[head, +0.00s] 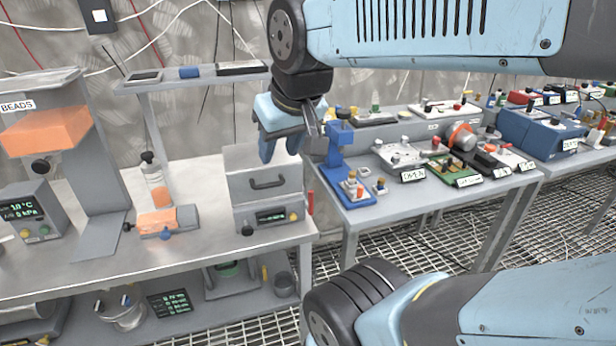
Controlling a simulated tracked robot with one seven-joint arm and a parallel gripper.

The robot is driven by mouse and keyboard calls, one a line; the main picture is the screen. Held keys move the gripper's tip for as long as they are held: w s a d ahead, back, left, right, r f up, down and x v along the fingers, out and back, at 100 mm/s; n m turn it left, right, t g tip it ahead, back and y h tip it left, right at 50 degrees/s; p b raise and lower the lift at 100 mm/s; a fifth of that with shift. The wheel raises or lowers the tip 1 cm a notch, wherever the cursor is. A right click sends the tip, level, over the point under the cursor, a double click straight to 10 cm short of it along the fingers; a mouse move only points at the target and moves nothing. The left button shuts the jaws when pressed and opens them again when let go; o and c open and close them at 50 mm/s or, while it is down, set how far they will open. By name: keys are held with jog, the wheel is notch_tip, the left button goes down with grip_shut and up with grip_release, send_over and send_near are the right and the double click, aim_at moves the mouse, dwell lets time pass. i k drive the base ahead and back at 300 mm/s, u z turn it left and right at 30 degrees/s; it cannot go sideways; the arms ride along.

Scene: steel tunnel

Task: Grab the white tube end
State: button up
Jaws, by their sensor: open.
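Thin white tubes or cables (62,28) run along the back wall at the upper left. I cannot make out a free white tube end for certain. My wrist and arm hide part of the wall and the bench behind.
The left bench (110,262) carries a BEADS dispenser (48,128), a bottle (156,182) and an orange-grey device (167,221). A blue stand (340,150) and several labelled trays fill the right bench (415,196). Metal grating (440,240) shows between the benches.

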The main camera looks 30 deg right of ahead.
aim_at(352, 175)
jog(key=u, duration=1.2)
jog(key=k, duration=1.4)
jog(key=z, duration=2.15)
jog(key=i, duration=1)
